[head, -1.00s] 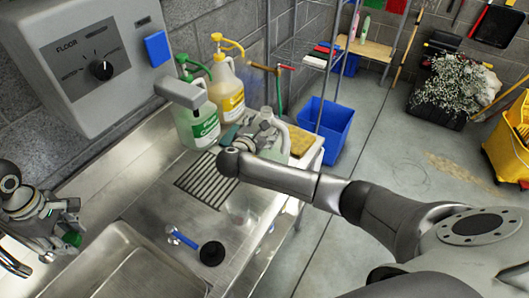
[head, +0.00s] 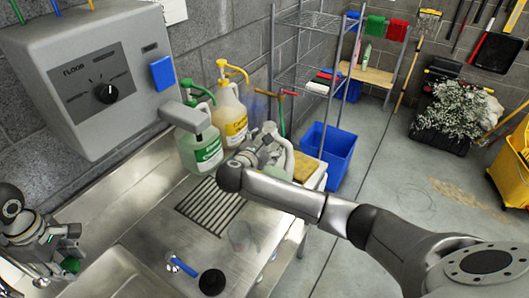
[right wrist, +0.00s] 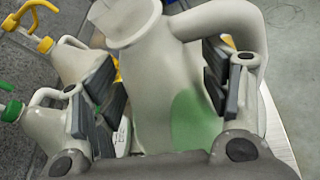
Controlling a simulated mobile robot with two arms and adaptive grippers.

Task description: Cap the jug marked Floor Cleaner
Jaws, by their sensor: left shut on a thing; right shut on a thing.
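A pale jug (right wrist: 160,95) with an open mouth and a side handle fills the right wrist view, with a green patch low on its body. It also shows in the head view (head: 284,160), partly behind my right gripper. My right gripper (right wrist: 160,98) is shut on the jug, with a finger on each side of its body. No writing on this jug can be read. My left gripper (head: 70,255) is at the far left over the sink and is shut on a small green cap (head: 70,265), partly hidden by the fingers.
A jug with a green pump (head: 201,150) and one with a yellow pump (head: 232,115) stand by the wall. A grey dispenser box (head: 95,75) overhangs the steel counter.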

